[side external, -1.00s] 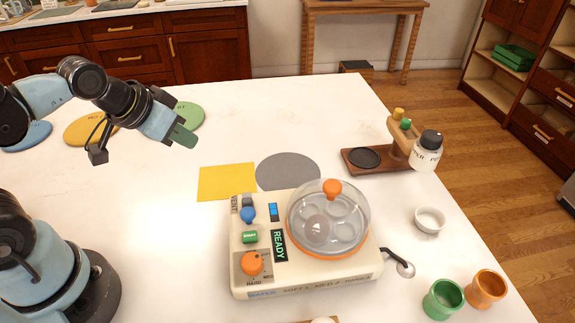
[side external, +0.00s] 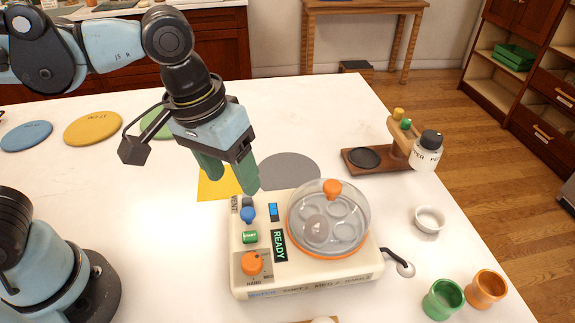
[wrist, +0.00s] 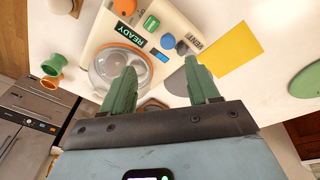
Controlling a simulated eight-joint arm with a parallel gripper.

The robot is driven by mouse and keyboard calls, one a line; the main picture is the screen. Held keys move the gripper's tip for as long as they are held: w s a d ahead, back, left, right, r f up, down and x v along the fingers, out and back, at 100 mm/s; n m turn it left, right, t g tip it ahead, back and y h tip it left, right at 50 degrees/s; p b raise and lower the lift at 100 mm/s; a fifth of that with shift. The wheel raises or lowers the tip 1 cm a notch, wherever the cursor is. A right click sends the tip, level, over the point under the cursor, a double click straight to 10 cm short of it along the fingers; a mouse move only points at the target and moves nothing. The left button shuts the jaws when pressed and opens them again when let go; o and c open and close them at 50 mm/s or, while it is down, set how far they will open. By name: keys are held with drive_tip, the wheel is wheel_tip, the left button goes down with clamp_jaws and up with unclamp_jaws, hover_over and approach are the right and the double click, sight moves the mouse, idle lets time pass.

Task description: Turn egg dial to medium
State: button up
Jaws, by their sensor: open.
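The egg cooker (side external: 300,276) is a cream box on the white table. It has a clear domed lid with an orange knob (side external: 332,190) and a READY display (side external: 279,246). The orange egg dial (side external: 252,263) is at its front left, with HARD and MED marks near it. The dial also shows at the top edge of the wrist view (wrist: 125,5). My gripper (side external: 232,186) is open and empty, above the cooker's back left corner near the blue knob (side external: 248,214), apart from the dial. In the wrist view, its green fingers (wrist: 163,88) are spread.
A yellow square (side external: 216,184) and grey disc (side external: 290,170) lie behind the cooker. A wooden stand with a pepper jar (side external: 427,152), a white bowl (side external: 429,220), and green (side external: 443,299) and orange cups (side external: 487,288) are to the right.

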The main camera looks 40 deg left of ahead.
drive_tip(key=g+y, duration=0.1)
drive_tip(key=g, duration=0.1)
approach(252, 261)
drive_tip(key=shift+a+f, duration=0.1)
drive_tip(key=shift+f, duration=4.2)
drive_tip(key=shift+c, duration=0.2)
drive_tip(key=c, duration=1)
drive_tip(key=m, duration=1.1)
drive_tip(key=shift+m, duration=0.3)
